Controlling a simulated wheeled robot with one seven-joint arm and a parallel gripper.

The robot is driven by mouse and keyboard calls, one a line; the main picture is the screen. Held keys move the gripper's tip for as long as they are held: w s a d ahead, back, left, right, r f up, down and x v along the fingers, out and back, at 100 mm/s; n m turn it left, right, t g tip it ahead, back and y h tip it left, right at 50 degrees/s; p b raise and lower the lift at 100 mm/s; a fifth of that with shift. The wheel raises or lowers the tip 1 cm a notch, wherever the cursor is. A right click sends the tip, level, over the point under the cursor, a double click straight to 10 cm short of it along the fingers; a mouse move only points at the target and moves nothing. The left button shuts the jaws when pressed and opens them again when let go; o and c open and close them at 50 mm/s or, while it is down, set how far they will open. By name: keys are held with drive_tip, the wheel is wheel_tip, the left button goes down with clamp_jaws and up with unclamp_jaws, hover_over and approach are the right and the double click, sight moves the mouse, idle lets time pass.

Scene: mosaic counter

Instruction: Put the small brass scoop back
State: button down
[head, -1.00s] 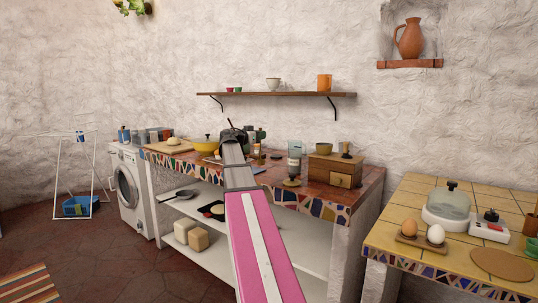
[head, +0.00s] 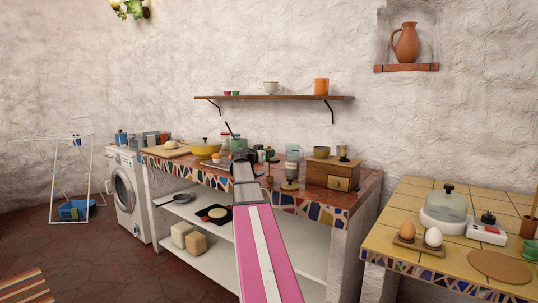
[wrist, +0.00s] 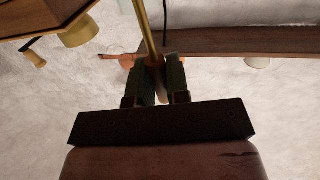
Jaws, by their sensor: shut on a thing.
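My gripper (wrist: 159,82) is shut on a thin brass rod (wrist: 146,25), the small brass scoop's handle, in the wrist view. The rod runs between the two dark fingers and out past the top edge, so the scoop's bowl is out of view. The wrist picture is upside down, so the rod points downward from the fingers. In the head view my gripper (head: 243,156) is over the back of the mosaic counter, partly hidden by my arm. I cannot make out the scoop there.
A wooden grinder box (head: 328,173) with a bowl on top stands right of my gripper; a glass jar (head: 292,153) stands between. A wall shelf (head: 285,97) with cups hangs above. The tiled side counter (head: 410,262) is at the right.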

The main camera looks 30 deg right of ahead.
drive_tip(key=shift+f, duration=0.15)
drive_tip(key=c, duration=1.1)
unclamp_jaws()
